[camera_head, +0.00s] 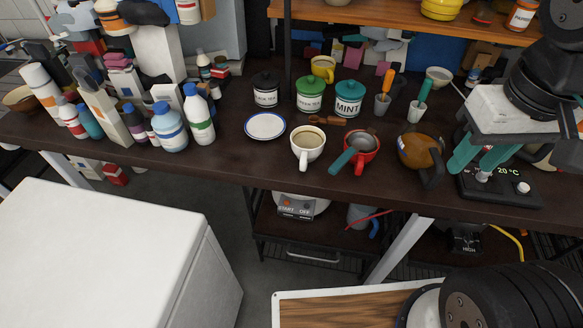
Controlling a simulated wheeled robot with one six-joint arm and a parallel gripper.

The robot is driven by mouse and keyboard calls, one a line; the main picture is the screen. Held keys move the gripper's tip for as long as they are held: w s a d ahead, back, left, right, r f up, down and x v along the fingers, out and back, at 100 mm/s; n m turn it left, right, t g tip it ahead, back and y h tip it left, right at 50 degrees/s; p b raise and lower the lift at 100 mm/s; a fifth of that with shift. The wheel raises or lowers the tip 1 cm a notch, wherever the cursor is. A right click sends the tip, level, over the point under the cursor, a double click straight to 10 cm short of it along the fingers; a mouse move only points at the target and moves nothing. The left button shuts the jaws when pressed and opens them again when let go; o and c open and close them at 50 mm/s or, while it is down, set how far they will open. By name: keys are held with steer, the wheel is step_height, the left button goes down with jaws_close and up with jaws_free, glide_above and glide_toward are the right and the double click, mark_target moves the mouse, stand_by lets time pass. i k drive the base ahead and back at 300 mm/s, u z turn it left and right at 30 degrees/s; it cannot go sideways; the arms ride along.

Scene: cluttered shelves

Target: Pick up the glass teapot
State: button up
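The glass teapot (415,148) is round and amber-brown with a dark handle on its lower right side. It stands upright on the dark counter near its front edge. My gripper (469,168) comes in from the right with two teal fingers spread apart. I see nothing held between them. The fingers appear to the right of the teapot, in front of a black device in the picture. I cannot tell their exact height above the counter.
A red cup (368,160) stands close left of the teapot, with a white cup (306,150) beyond. A small grey cup (417,112) with a green-handled tool stands behind the teapot. The black device (500,190) with a lit display sits to its right.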

mark_target(420, 148)
steer(key=u, duration=2.8)
steer(key=k, duration=1.25)
steer(key=z, duration=1.8)
